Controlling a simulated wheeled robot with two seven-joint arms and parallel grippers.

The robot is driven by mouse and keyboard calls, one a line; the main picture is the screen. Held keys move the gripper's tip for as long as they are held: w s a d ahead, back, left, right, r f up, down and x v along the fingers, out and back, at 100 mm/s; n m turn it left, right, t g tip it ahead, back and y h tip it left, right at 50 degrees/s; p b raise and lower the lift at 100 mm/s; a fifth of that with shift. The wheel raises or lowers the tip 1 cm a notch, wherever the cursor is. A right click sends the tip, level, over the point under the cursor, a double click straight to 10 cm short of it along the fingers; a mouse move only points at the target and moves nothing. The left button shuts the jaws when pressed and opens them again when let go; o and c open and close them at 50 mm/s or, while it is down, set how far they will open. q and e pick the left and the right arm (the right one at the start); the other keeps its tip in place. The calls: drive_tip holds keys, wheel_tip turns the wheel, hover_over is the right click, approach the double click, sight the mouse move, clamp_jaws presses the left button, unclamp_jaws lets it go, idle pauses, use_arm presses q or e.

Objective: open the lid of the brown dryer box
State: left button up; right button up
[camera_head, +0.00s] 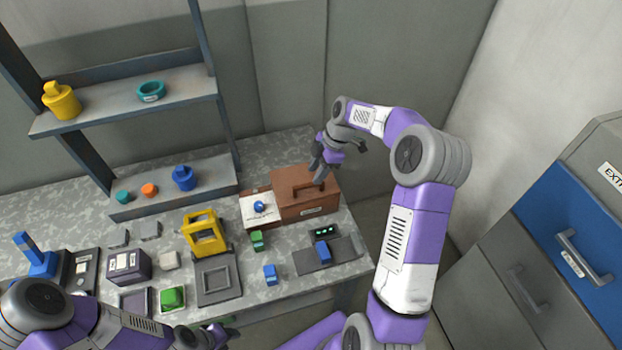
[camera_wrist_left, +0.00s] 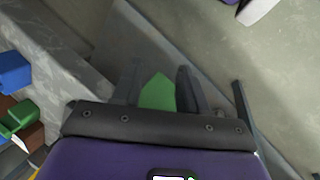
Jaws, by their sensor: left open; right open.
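The brown dryer box (camera_head: 307,203) stands at the back right of the table, its lid down and a brown handle (camera_head: 308,188) on top. My right gripper (camera_head: 320,174) is open just above and behind the handle, its fingers pointing down. From this view I cannot tell whether it touches the handle. My left gripper (camera_head: 222,330) is at the bottom of the head view, beyond the table's front edge and far from the box. In the left wrist view its fingers (camera_wrist_left: 158,85) are apart, with a green patch (camera_wrist_left: 157,94) showing between them.
A white panel with a blue knob (camera_head: 259,207) is left of the box. A grey device with a small display (camera_head: 325,232) is in front of it. A yellow frame (camera_head: 204,234), green and blue blocks and a shelf (camera_head: 130,100) are further left. Drawers (camera_head: 575,230) stand at right.

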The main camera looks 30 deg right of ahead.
sight(309, 184)
drive_tip(key=shift+x, duration=2.1)
drive_tip(key=shift+w, duration=0.1)
clamp_jaws()
